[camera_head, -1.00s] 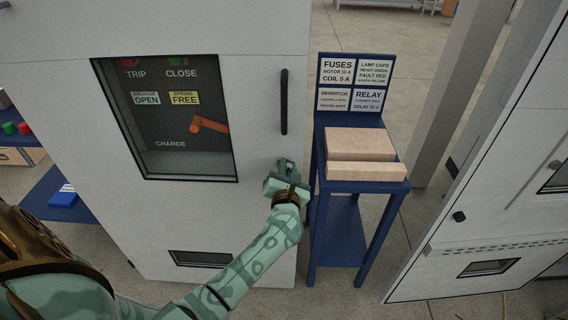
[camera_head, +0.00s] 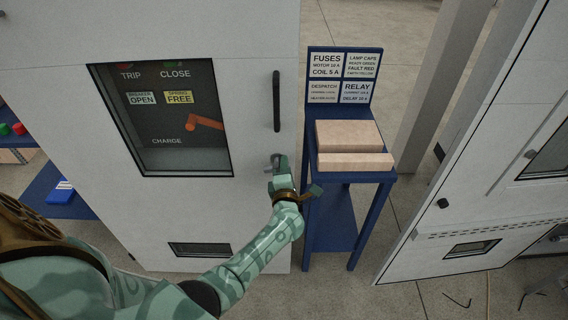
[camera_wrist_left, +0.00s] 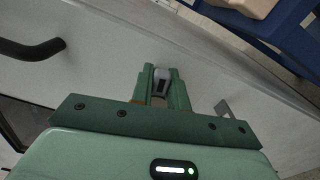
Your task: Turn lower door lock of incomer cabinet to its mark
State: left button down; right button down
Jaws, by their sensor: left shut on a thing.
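The grey incomer cabinet door (camera_head: 245,75) fills the left of the head view, with a breaker window (camera_head: 165,118) and a black upright handle (camera_head: 277,100). The lower door lock (camera_wrist_left: 162,78) is a small grey piece between my left fingers in the left wrist view; in the head view it is mostly covered by the gripper. My left gripper (camera_head: 278,165) is shut on the lock, below the handle near the door's right edge. Its fingers also show in the left wrist view (camera_wrist_left: 162,88). The lock's mark cannot be made out. My right gripper is not in view.
A blue stand (camera_head: 340,178) with cardboard boxes (camera_head: 350,138) and a label board (camera_head: 344,75) stands close to the right of the cabinet and my left wrist. Another grey cabinet (camera_head: 470,205) is farther right. Open floor lies between them.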

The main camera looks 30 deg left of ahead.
pick_arm(q)
jog(key=shift+f+m, duration=0.25)
jog(key=shift+m, duration=0.85)
jog(key=c, duration=1.4)
grip_release()
jog(key=shift+f, duration=0.1)
jog(key=shift+o, duration=0.2)
